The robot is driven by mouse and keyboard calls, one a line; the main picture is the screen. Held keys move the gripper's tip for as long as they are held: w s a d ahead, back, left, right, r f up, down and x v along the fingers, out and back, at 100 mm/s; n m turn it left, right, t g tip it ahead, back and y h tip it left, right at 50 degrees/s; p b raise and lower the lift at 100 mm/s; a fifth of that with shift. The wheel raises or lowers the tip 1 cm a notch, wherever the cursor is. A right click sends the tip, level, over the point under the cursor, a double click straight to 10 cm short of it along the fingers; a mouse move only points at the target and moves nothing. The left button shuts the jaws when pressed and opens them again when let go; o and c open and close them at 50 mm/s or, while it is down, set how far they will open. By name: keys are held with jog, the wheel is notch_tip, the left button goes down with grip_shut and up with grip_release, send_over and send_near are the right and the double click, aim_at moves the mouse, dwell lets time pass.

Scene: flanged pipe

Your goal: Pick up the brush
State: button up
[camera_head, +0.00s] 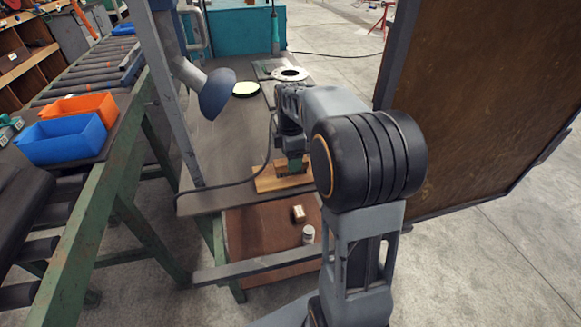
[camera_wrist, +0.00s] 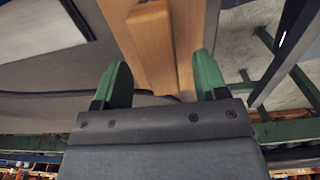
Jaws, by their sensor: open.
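The brush (camera_wrist: 151,45) shows in the wrist view as a light wooden piece running down between my two green fingers. It appears to lie over a wooden board (camera_wrist: 182,40). My gripper (camera_wrist: 162,70) is open, with one finger on each side of the brush. I see a gap at both sides, and no clear contact. In the head view my gripper (camera_head: 291,163) is low over the wooden board (camera_head: 268,182) near the front of the workbench. My gripper and arm hide much of the brush there, and its bristles cannot be made out.
A lamp-like blue hood (camera_head: 217,95) on a grey post stands left of my arm. A flange ring (camera_head: 290,74) and a round pale disc (camera_head: 246,89) lie farther back on the bench. Blue (camera_head: 62,138) and orange (camera_head: 80,106) bins stand left. A brown panel (camera_head: 480,110) stands right.

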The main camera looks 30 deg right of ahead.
jog(key=shift+f, duration=1.4)
jog(key=c, duration=1.1)
jog(key=shift+o, duration=0.2)
jog(key=shift+r, duration=0.15)
notch_tip(320, 180, up, 18)
jog(key=p, duration=0.2)
jog(key=shift+p, duration=0.35)
